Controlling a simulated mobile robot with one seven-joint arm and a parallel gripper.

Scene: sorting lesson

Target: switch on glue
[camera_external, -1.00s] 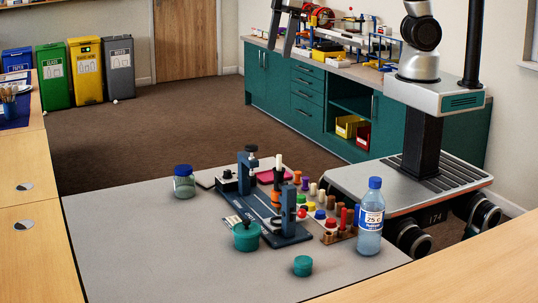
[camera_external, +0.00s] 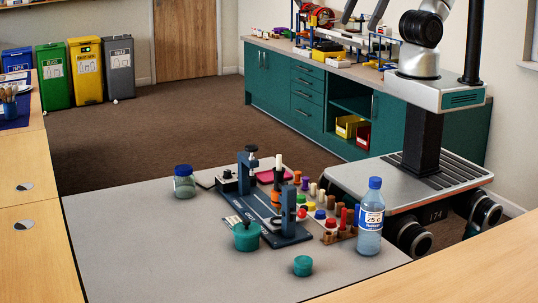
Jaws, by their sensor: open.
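A dark blue fixture (camera_external: 290,239) with two uprights stands on the grey table mat. A small black box with a knob (camera_external: 228,183) sits at its far left end. A white-topped orange and black item (camera_external: 278,183) stands upright by the fixture. No label reading glue is legible, so I cannot tell which thing is the glue or where its switch is. My gripper (camera_external: 357,26) shows only partly at the top edge, in front of the back counter. Its two dark fingers are apart with nothing seen between them, well away from the table things.
A water bottle (camera_external: 369,220), a teal pot (camera_external: 246,237), a teal lid or tub (camera_external: 302,266) and a blue-lidded jar (camera_external: 184,181) stand on the mat (camera_external: 130,250). Several coloured pegs crowd the fixture's right side. The mat's left and front are clear. Colour-coded bins (camera_external: 85,75) stand behind.

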